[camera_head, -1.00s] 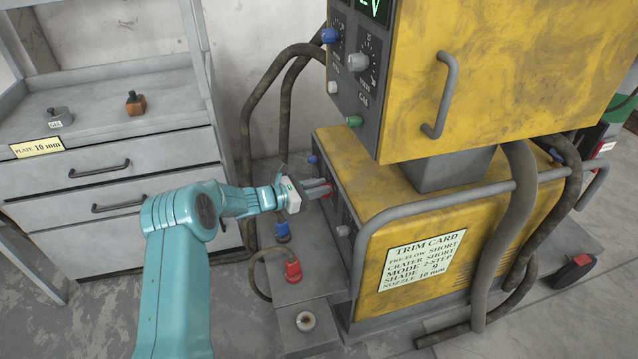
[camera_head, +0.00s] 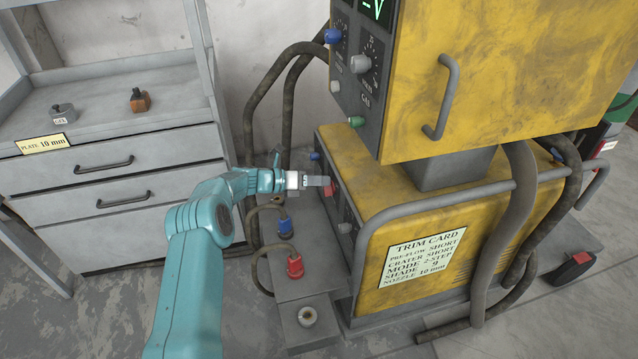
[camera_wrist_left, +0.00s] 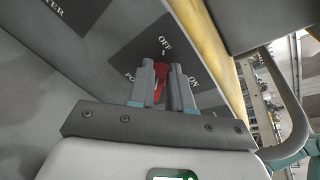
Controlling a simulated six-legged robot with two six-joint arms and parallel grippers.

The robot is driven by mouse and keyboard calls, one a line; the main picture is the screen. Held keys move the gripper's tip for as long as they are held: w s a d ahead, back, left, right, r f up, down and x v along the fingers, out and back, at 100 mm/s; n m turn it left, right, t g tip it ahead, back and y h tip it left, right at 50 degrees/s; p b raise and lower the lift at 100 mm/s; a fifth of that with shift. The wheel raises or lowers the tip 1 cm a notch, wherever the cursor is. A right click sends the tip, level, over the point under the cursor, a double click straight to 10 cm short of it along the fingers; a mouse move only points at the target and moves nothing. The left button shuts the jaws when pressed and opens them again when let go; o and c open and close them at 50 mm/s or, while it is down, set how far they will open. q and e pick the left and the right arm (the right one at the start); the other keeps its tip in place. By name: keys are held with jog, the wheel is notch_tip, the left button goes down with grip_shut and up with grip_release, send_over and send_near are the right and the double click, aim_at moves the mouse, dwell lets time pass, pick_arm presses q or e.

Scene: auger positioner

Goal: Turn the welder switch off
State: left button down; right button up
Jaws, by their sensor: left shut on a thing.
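The yellow welder (camera_head: 470,215) stands at the right, with a dark control panel on its lower front. A red switch (camera_head: 330,190) sits on that panel. My left gripper (camera_head: 318,181) is at the panel, shut on the red switch. In the left wrist view the red switch (camera_wrist_left: 161,72) shows between the two grey fingers (camera_wrist_left: 162,84). Its upper end lies just below the OFF label (camera_wrist_left: 165,42). The ON label (camera_wrist_left: 193,82) is to the right, beside a finger. The fingers hide part of the switch and the label at the left. My right gripper is out of view.
The upper yellow box (camera_head: 510,70) with knobs overhangs the lower panel. A grey rail (camera_head: 425,203) runs along the lower unit. Blue (camera_head: 286,228) and red (camera_head: 295,267) plugs with cables stand below my arm. A grey drawer cabinet (camera_head: 110,205) is at the left.

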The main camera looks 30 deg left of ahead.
pick_arm(q)
jog(key=shift+a+f+n, duration=0.1)
jog(key=shift+n, duration=0.4)
jog(key=c, duration=1.1)
grip_release()
jog(key=shift+o, duration=0.2)
jog(key=p+v, duration=0.2)
jog(key=v, duration=1.4)
jog(key=shift+a, duration=0.25)
